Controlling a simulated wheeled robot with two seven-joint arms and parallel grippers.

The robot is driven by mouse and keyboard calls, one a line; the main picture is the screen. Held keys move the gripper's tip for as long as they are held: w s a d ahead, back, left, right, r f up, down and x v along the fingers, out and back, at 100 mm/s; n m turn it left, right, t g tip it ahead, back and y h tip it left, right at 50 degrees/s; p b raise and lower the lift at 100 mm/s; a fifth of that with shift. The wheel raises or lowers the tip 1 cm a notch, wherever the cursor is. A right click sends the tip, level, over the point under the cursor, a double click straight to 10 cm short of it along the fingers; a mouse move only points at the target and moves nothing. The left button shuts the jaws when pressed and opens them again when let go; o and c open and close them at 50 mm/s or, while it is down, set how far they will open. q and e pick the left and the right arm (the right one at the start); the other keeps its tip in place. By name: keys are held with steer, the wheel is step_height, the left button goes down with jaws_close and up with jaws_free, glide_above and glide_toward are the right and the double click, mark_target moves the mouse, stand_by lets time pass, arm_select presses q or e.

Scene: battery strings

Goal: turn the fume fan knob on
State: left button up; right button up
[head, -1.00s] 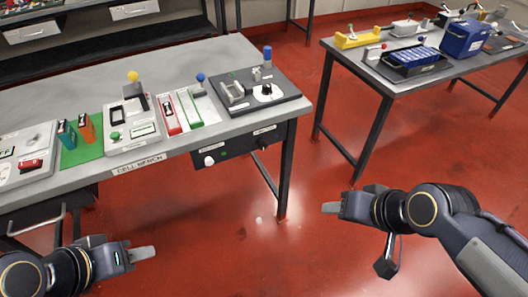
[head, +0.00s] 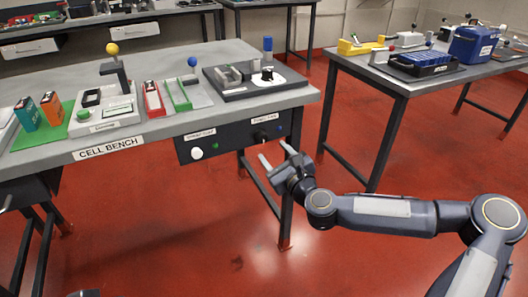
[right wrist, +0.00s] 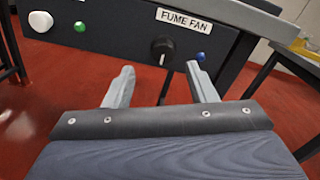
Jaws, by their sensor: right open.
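The fume fan knob (right wrist: 162,49) is a round black dial with a white mark pointing down, on a dark panel under the label "FUME FAN" (right wrist: 180,19). In the head view the knob (head: 262,135) sits on the panel below the cell bench's front edge. My right gripper (head: 274,152) is open and empty, in front of and a little below the knob. In the right wrist view the knob lies just beyond the gap between the open fingertips (right wrist: 160,68), apart from them. Only a dark bit of my left arm may show at the bottom left of the head view.
A blue indicator (right wrist: 200,56) is right of the knob. A white knob (head: 197,153) and a green light (head: 216,145) are on the panel's left. The bench leg (head: 287,215) stands below my right gripper. Open red floor lies between the benches.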

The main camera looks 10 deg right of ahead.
mark_target(263, 138)
steer(key=x, duration=0.7)
steer(key=shift+w+d, duration=0.15)
steer(key=shift+w, duration=0.3)
steer(key=c, duration=1)
steer(key=shift+o, duration=0.2)
steer(key=shift+b, duration=0.3)
